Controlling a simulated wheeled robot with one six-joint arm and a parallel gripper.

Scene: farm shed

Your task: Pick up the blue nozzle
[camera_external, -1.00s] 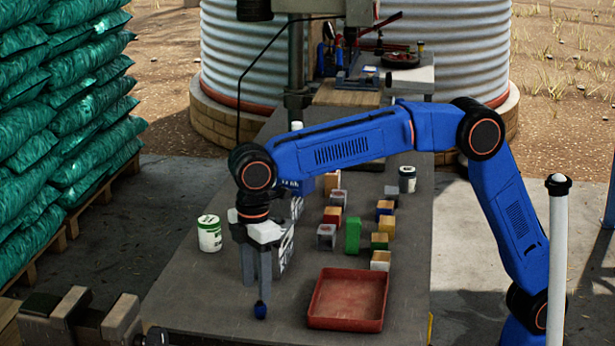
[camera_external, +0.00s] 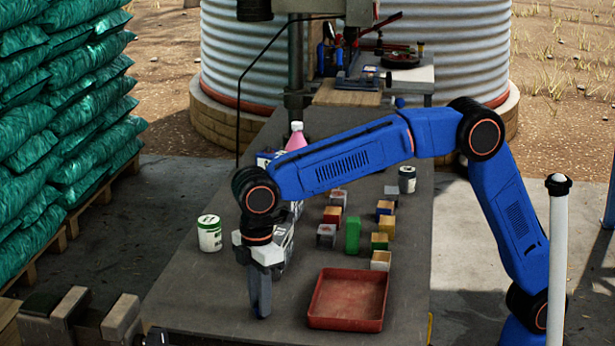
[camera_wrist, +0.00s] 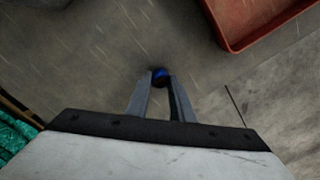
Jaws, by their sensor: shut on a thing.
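The blue nozzle (camera_wrist: 160,76) is a small dark blue piece between my fingertips in the wrist view. My gripper (camera_wrist: 160,82) is shut on it, and it also shows in the external view (camera_external: 261,312), pointing down at the table's near part. There the fingers hide the nozzle. I cannot tell whether the nozzle still touches the table.
A red tray (camera_external: 313,318) lies right of my gripper, also at the top right of the wrist view (camera_wrist: 226,38). A white jar with a green lid (camera_external: 209,234) stands to the left. Several coloured blocks, including a green one (camera_external: 352,235), stand behind the tray.

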